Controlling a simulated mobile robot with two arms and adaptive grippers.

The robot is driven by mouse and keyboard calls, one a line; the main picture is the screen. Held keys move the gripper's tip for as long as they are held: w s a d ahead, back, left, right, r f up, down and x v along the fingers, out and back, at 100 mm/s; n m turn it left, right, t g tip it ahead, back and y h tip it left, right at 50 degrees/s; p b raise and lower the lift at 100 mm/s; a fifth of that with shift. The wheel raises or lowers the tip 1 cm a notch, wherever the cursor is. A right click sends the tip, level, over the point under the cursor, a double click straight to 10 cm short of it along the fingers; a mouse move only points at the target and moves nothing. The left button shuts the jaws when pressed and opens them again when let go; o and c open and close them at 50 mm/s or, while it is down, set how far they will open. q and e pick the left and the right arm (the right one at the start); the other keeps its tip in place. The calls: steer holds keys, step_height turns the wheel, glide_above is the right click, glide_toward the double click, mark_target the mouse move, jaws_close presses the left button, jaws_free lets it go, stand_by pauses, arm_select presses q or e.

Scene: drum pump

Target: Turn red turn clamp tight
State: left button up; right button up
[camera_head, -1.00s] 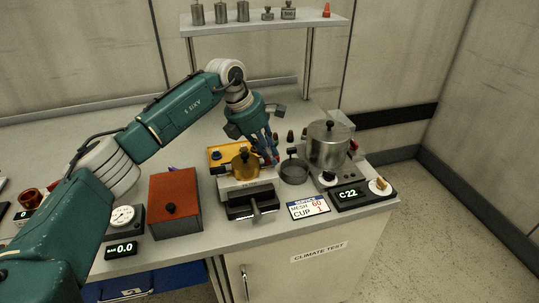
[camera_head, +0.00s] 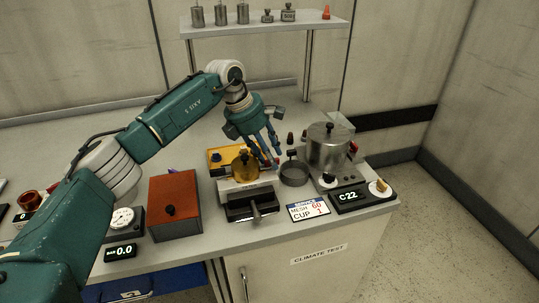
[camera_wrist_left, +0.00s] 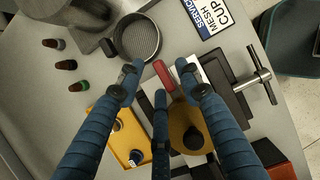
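The red turn clamp shows as a short red bar (camera_wrist_left: 163,75) in the left wrist view, beside the round yellow-brown part (camera_wrist_left: 186,122) with a dark knob. In the head view this yellow-brown part (camera_head: 244,168) stands on the light base, and the clamp is mostly hidden by my fingers. My left gripper (camera_head: 268,157) points down over the clamp. In the left wrist view its blue fingers (camera_wrist_left: 160,80) are spread, with the clamp between the tips. I see no clear grip on it; contact cannot be told. My right gripper is out of view.
A yellow tray (camera_wrist_left: 112,146) lies beside the fixture. A round sieve (camera_head: 293,173) and a steel pot (camera_head: 328,149) stand to the right. A red-brown box (camera_head: 175,204) stands left. A T-handle (camera_head: 256,210) sticks out at the front. Small dark-capped bottles (camera_wrist_left: 65,64) stand behind.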

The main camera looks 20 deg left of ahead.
arm_select(q)
steer(key=v, duration=1.2)
steer(key=shift+w, duration=0.1)
